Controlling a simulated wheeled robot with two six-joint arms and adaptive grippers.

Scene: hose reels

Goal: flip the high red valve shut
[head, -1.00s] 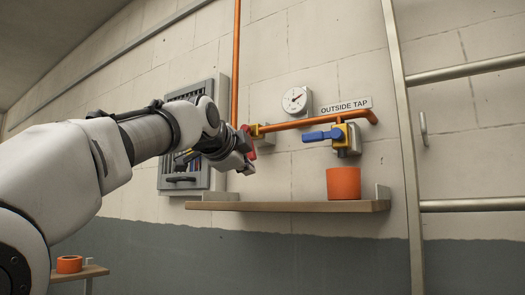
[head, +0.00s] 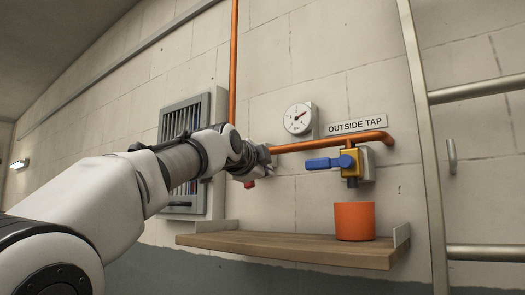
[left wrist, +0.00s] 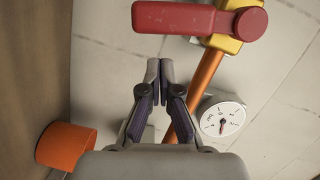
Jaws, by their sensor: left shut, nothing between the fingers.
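The red valve handle (left wrist: 175,18) spans the top of the left wrist view. It joins a yellow valve body (left wrist: 226,36) on the orange pipe (left wrist: 207,77) and points left, toward the shelf side, across the pipe's line. My left gripper (left wrist: 160,68) is shut and empty, with its fingertips a little below the handle in that picture and a visible gap between them. In the head view my left gripper (head: 262,163) covers most of the valve; only a small red part (head: 249,184) shows under it. My right gripper is not in view.
A blue-handled tap (head: 328,162) is to the right, under the OUTSIDE TAP sign (head: 357,125). An orange pot (head: 354,221) stands on the wooden shelf (head: 270,246) below. A gauge (head: 298,118) and a grey louvred cabinet (head: 176,118) are on the wall. A metal ladder (head: 431,150) stands at right.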

